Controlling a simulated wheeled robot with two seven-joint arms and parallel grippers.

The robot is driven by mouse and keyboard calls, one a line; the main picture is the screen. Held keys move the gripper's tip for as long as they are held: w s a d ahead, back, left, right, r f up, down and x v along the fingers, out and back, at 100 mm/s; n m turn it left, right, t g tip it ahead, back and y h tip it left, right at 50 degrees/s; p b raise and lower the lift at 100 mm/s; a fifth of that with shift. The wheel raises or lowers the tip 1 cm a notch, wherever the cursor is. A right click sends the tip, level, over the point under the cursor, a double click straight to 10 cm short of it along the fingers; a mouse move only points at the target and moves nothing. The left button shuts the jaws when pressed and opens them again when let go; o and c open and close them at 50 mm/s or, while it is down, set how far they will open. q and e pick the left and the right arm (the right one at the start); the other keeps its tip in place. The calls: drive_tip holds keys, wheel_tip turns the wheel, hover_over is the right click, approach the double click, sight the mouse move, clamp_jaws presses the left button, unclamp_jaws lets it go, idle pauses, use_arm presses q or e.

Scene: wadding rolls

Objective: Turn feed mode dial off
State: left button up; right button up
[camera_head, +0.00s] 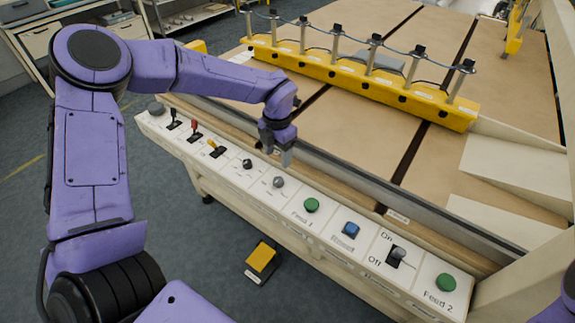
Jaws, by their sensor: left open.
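A control strip (334,229) runs along the front of the machine. It holds a black dial (247,163) and a grey dial (278,182), whose labels are too small to read, so I cannot tell which is the feed mode dial. My left gripper (287,160) is open and empty, pointing down just above the strip, close to both dials. I cannot tell whether it touches either.
The strip also has small levers (215,149) at left, a green Feed 1 button (311,205), a blue button (351,229), an On/Off switch (397,253) and a green Feed 2 button (446,282). A yellow clamp bar (360,81) stands behind. A yellow pedal (261,258) is on the floor.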

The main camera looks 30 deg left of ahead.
sight(278, 180)
use_arm(q)
drive_tip(key=f, duration=0.1)
drive_tip(key=s+f+p, duration=0.1)
drive_tip(key=f, duration=0.1)
drive_tip(key=shift+d, duration=0.15)
drive_tip(key=f, duration=0.6)
drive_tip(key=shift+w+f+p, duration=0.15)
drive_tip(key=shift+w+p, duration=0.15)
drive_tip(key=shift+p, duration=0.05)
drive_tip(key=shift+s+f, duration=0.1)
drive_tip(key=shift+f, duration=0.05)
drive_tip(key=c, duration=1)
use_arm(e)
drive_tip(key=shift+s+r, duration=0.25)
drive_tip(key=shift+r, duration=0.7)
